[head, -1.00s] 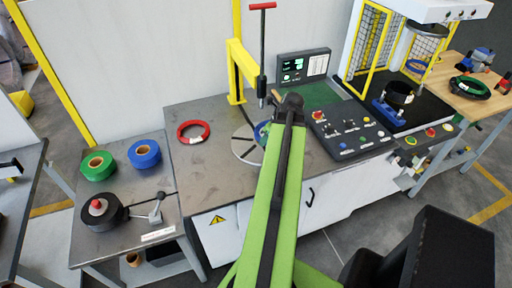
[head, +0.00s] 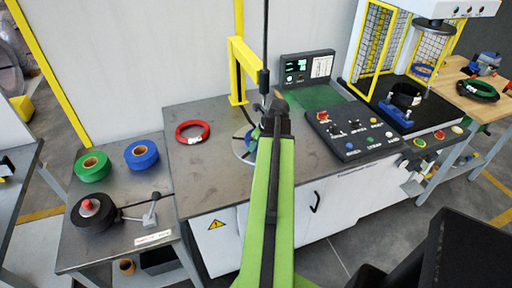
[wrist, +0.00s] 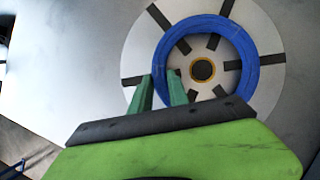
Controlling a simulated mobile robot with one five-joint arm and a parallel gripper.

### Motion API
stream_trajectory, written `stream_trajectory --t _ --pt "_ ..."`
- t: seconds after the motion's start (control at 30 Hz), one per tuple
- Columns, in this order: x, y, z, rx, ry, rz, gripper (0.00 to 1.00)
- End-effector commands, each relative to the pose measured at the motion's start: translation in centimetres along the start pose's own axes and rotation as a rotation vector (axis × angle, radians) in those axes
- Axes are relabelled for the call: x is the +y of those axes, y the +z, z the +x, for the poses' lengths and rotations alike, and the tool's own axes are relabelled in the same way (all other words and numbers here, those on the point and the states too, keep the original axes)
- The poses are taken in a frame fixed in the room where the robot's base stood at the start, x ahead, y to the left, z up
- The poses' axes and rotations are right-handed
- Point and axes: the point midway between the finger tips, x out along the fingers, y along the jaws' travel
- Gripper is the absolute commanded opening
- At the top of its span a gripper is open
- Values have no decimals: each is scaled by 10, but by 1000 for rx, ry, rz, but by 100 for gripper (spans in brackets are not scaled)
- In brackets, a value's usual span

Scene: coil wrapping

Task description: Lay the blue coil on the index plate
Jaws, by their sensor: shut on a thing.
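The blue coil (wrist: 245,60) is a ring seen in the wrist view over the pale round index plate (wrist: 135,60) with dark radial slots. The coil encircles the plate's dark, gold-rimmed hub (wrist: 203,70) in that view. I cannot tell whether it touches the plate. My gripper (wrist: 160,87) is shut on the coil's left rim, one green finger on each side of it. In the head view the plate (head: 239,147) sits on the grey bench, and my arm hides its right part and most of the coil (head: 251,136).
A yellow post (head: 237,70) and a vertical rod (head: 264,50) stand close behind the plate. A control panel (head: 350,130) is to the right. A red coil (head: 193,132) lies left on the bench. A side table holds a green coil (head: 92,166) and another blue coil (head: 141,154).

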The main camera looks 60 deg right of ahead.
Motion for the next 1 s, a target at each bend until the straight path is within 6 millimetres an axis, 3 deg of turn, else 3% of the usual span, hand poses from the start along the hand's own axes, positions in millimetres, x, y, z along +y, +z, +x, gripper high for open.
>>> stream_trajectory --t 0.13,0.17,0.3,0.7,0.87,1.0 --pt "0 -1 3 -1 0 -1 0" --pt "0 -1 2 0 0 -1 24" --pt "0 0 2 0 0 -1 42" --pt "1 2 -3 0 0 -2 43" --pt "1 3 -25 0 0 -1 43" --pt "1 5 -56 0 0 0 43"
